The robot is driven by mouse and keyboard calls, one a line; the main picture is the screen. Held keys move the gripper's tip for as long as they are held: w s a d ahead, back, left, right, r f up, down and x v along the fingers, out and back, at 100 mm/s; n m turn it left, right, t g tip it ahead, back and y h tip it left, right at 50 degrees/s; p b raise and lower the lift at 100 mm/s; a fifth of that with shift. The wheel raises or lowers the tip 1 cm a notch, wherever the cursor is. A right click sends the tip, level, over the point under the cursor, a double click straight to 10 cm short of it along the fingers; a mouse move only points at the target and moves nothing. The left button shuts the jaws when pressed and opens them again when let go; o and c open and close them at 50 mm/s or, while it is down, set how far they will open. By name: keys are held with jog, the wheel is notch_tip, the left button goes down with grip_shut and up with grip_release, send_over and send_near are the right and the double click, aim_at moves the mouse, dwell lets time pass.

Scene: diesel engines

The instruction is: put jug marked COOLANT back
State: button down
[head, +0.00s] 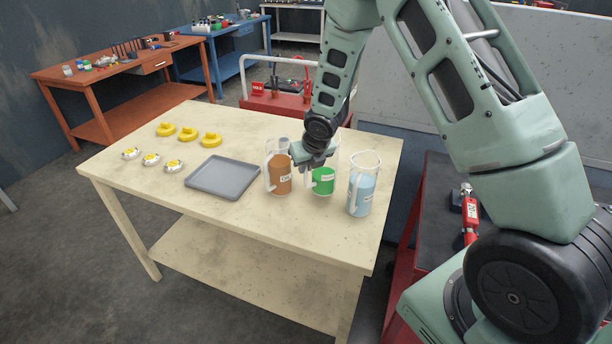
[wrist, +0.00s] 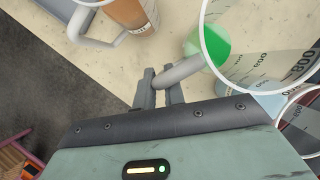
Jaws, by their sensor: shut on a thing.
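A clear jug with green liquid (head: 323,182) stands upright at the right part of the cream table (head: 235,225), between two other jugs. Its label is too small to read, so I cannot confirm which jug is marked COOLANT. My gripper (head: 308,164) is at its left side, shut on its handle. In the wrist view the gripper fingers (wrist: 163,90) close around the pale handle (wrist: 186,71) of the green jug (wrist: 222,45). An amber jug (head: 278,176) stands close on the left, and a pale blue jug (head: 363,187) on the right.
A grey tray (head: 222,178) lies left of the amber jug, empty. Several yellow rings (head: 188,134) and silver-and-yellow round parts (head: 151,159) sit at the table's left. A red stand (head: 275,103) is behind the table. A dark-topped red cart (head: 440,195) stands at the right.

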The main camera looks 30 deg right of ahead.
aim_at(306, 186)
jog(key=shift+f, duration=1.7)
jog(key=shift+f, duration=0.15)
jog(key=c, duration=1.5)
grip_release()
jog(key=shift+r, duration=0.25)
